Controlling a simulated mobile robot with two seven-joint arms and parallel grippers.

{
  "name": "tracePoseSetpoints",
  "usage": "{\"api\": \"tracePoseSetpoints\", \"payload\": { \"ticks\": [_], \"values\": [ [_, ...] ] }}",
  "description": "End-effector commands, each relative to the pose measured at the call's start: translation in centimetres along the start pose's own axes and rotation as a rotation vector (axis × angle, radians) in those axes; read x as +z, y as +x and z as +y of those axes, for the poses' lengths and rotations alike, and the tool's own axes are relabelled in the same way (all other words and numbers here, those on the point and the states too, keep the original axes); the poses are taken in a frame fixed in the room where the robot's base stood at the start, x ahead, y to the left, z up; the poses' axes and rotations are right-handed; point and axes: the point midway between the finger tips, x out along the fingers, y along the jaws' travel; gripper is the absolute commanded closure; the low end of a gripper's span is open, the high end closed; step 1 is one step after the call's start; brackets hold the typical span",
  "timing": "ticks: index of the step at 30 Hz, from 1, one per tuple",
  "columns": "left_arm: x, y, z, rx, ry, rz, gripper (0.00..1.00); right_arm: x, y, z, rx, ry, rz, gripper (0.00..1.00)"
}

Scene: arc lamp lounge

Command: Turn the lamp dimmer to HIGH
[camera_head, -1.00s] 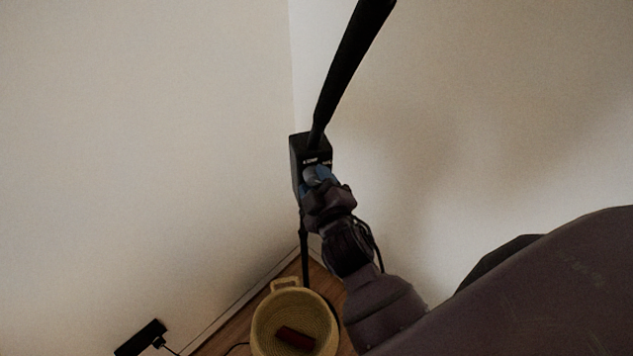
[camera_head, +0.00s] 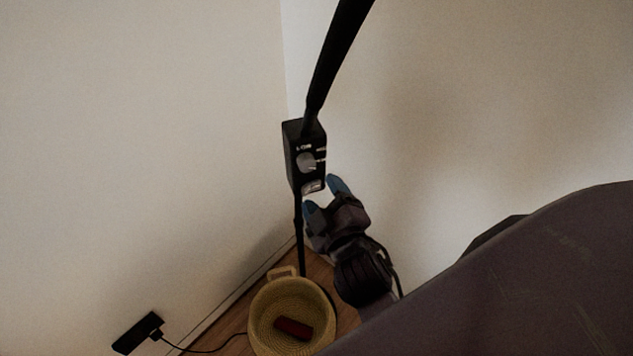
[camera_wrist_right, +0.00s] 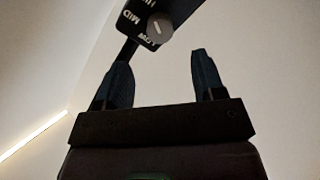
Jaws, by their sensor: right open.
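The lamp dimmer is a black box (camera_head: 291,150) on the lamp's dark pole, with a round grey knob (camera_head: 306,162) and white markings on its front. In the right wrist view the knob (camera_wrist_right: 160,28) is at the top, beside the labels LOW and MID and a partly cut-off third label. A short light line marks the knob; which label it points to I cannot tell. My right gripper (camera_head: 322,196) is open and empty, just below and right of the box, apart from the knob. Its two blue fingers (camera_wrist_right: 160,60) also show in the wrist view. My left gripper is out of view.
A thick black pole (camera_head: 338,55) rises from the box, and a thin one (camera_head: 299,235) runs down. A woven basket (camera_head: 262,318) holding a dark red item (camera_head: 293,328) stands on the wooden floor. A black power strip (camera_head: 138,333) lies lower left. Pale walls meet behind the lamp.

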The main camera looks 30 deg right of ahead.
Motion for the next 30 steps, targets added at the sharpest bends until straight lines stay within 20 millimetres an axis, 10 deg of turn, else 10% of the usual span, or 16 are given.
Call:
{"api": "tracePoseSetpoints", "payload": {
  "ticks": [10,30],
  "values": [
    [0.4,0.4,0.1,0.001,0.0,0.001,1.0,0.1,-3.1,0.0,0.0,0.0,-0.002,0.37],
    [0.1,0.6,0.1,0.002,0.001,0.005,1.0,0.0,-3.4,0.0,0.0,0.004,-0.001,0.37]
  ]
}}
